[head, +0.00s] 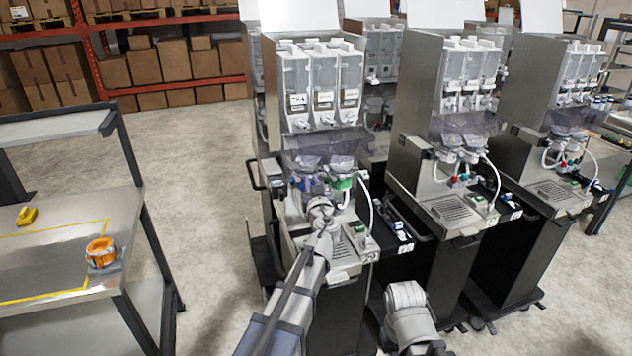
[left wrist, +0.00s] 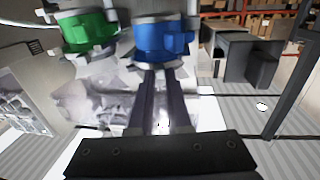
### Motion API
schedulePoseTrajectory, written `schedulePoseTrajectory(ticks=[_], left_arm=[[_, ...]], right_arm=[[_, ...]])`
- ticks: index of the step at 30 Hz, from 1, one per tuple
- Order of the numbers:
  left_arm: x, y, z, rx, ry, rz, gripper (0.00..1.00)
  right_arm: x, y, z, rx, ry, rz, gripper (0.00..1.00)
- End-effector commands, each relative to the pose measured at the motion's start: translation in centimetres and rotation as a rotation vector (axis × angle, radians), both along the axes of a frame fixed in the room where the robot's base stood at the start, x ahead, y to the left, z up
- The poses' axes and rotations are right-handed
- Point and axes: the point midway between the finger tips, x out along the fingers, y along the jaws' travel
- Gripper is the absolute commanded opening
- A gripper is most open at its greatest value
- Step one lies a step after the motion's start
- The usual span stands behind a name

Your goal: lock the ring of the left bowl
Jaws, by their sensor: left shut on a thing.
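The left bowl (head: 303,164) hangs under the hoppers of the nearest dispenser, with a blue ring (head: 300,183) at its base. In the left wrist view the blue ring (left wrist: 163,38) is at the top centre, right of the green ring (left wrist: 88,32). In the head view the green ring (head: 341,183) sits under the right bowl. My left gripper (left wrist: 160,73) reaches up to the near edge of the blue ring and is shut on it. In the head view my left wrist largely hides the contact. My right gripper is out of view.
The nearest dispenser (head: 357,250) has a control panel and drip tray in front, close to my left arm. More dispensers (head: 440,150) stand to the right. A table (head: 60,240) at left holds an orange ring-shaped part (head: 100,250) and a yellow object (head: 27,215). Floor between is clear.

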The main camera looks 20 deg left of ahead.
Motion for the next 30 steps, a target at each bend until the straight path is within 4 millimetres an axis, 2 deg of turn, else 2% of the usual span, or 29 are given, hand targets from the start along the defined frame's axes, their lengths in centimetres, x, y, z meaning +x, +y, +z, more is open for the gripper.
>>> schedulePoseTrajectory(ticks=[12, 29, 30], left_arm=[[-0.6, 1.6, 0.0, 0.000, 0.000, -0.201, 0.00], [-0.5, 1.7, 0.0, 0.000, 0.000, -0.239, 0.00], [-0.5, 1.7, 0.0, 0.000, 0.000, -0.239, 0.17]], right_arm=[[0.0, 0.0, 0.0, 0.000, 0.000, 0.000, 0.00], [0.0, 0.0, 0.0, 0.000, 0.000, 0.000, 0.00], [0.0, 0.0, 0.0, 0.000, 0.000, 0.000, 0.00]])
